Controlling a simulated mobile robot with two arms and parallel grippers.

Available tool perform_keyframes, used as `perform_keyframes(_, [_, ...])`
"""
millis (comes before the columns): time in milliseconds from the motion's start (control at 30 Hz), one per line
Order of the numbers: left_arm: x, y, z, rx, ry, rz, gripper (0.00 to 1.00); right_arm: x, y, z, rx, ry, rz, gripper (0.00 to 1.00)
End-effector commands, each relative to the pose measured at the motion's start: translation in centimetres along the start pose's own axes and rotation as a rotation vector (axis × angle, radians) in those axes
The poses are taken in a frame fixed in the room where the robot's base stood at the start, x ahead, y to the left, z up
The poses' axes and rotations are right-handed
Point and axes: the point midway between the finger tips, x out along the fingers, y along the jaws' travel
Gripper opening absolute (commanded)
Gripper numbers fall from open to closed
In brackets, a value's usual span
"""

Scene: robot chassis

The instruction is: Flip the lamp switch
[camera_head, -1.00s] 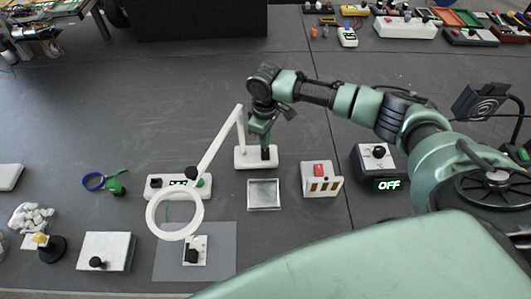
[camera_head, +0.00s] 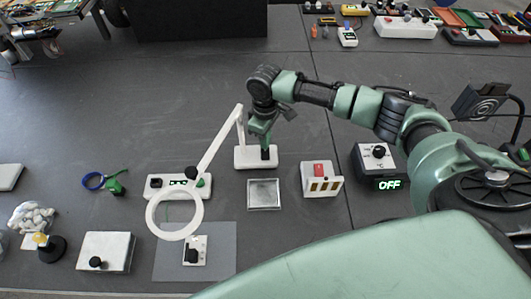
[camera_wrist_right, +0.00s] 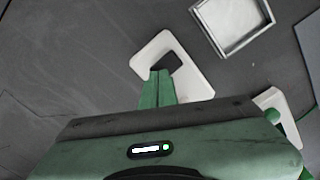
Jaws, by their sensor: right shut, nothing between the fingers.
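The white magnifier lamp (camera_head: 214,158) stands on a white rectangular base (camera_head: 243,160), with a jointed arm reaching down left to a white ring head (camera_head: 153,217). In the right wrist view a black switch (camera_wrist_right: 171,61) sits on the white base (camera_wrist_right: 190,80). My right gripper (camera_head: 266,143) points down over the right part of the base. Its green fingers (camera_wrist_right: 159,76) are shut and empty, with their tips at the near edge of the switch; I cannot tell if they touch it. I cannot tell whether the lamp is lit. My left gripper is not in view.
A metal-rimmed tray (camera_head: 264,195) lies just in front of the base. A white box with a red switch (camera_head: 320,180) and a box with a knob and an OFF display (camera_head: 378,168) stand to the right. A white multi-button strip (camera_head: 160,187) lies beneath the lamp arm.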

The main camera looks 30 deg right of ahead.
Motion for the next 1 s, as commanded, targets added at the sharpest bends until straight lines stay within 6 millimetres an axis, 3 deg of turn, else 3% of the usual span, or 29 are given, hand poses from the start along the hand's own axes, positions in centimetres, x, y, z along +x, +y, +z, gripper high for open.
perform_keyframes(1000, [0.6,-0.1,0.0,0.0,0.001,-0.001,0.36,1.6,0.0,0.0,0.001,-0.001,-0.001,0.0])
